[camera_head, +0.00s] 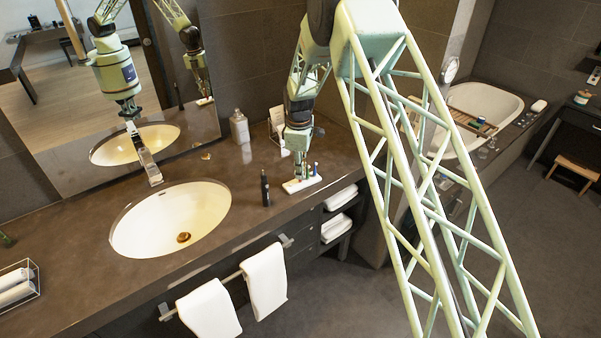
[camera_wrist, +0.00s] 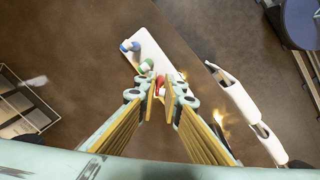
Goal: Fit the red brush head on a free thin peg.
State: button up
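The red brush head (camera_wrist: 160,84) shows between my fingertips in the wrist view. My gripper (camera_wrist: 160,98) is nearly closed, with its pads against the brush head's sides. The white holder (camera_wrist: 160,47) lies just beyond the fingertips, running diagonally. A blue-marked head (camera_wrist: 130,45) and a green-marked head (camera_wrist: 146,67) stand along its left edge. In the head view my gripper (camera_head: 300,176) points down over the holder (camera_head: 293,187) on the counter. The fingers hide part of the holder, and I cannot make out a bare thin peg. Whether the red head touches the holder is unclear.
A dark upright toothbrush handle (camera_head: 265,190) stands left of the holder. The sink (camera_head: 170,220) is farther left, and a pump bottle (camera_head: 239,127) stands behind. White towels (camera_head: 340,198) lie in shelves below the counter's front edge. The counter between handle and holder is clear.

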jog(key=shift+f, duration=0.1)
jog(key=o, duration=0.7)
notch_tip(320, 180, up, 12)
jog(key=s, duration=0.1)
dwell(0.9)
dwell(0.8)
